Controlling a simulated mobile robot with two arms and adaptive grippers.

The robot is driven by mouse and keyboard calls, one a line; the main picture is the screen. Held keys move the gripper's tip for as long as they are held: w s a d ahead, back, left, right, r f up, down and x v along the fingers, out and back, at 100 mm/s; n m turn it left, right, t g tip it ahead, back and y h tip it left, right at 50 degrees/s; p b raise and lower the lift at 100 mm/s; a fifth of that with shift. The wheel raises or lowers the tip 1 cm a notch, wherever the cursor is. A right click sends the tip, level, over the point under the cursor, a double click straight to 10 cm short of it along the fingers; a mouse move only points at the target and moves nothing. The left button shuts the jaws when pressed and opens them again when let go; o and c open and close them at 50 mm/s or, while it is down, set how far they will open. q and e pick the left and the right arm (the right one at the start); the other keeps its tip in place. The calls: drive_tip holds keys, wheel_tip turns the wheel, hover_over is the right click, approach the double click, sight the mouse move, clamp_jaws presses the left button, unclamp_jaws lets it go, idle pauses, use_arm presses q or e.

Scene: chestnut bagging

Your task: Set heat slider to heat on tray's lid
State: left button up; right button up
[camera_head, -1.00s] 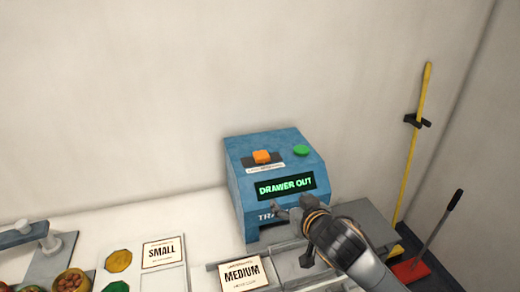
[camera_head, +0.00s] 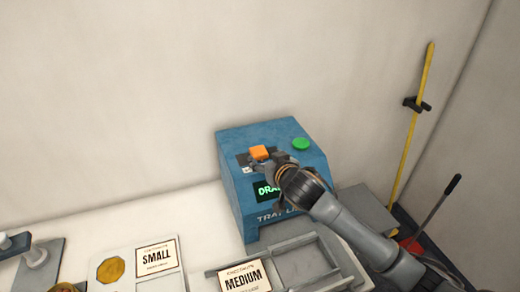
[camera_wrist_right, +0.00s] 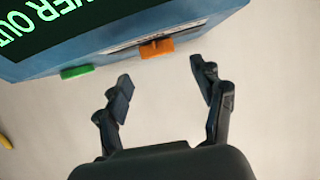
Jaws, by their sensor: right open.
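The blue machine (camera_head: 235,200) stands on the white counter against the wall. Its orange slider knob (camera_head: 259,152) sits in a dark slot on the sloped top; the knob also shows in the right wrist view (camera_wrist_right: 157,48). A label beside the slot is too small to read. My right gripper (camera_head: 267,165) is over the machine's top, just in front of the knob, and partly covers the display. In the right wrist view its two fingers (camera_wrist_right: 162,85) are spread with nothing between them, and the knob lies beyond the fingertips. My left gripper is out of view.
A green button (camera_head: 300,144) is right of the slider. A grey drawer tray (camera_head: 310,263) extends in front of the machine. A yellow pole (camera_head: 411,120) stands at the right wall.

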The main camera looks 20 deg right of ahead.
sight(247, 163)
drive_tip(key=p+x, duration=0.1)
drive_tip(key=x, duration=0.4)
drive_tip(key=shift+w+f, duration=0.15)
drive_tip(key=shift+w, duration=0.35)
drive_tip(key=shift+f, duration=0.1)
clamp_jaws()
drive_tip(key=shift+a, duration=2.3)
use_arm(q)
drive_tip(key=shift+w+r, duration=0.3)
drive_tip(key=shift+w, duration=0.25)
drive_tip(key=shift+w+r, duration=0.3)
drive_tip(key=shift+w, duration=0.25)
use_arm(e)
drive_tip(key=shift+d, duration=0.1)
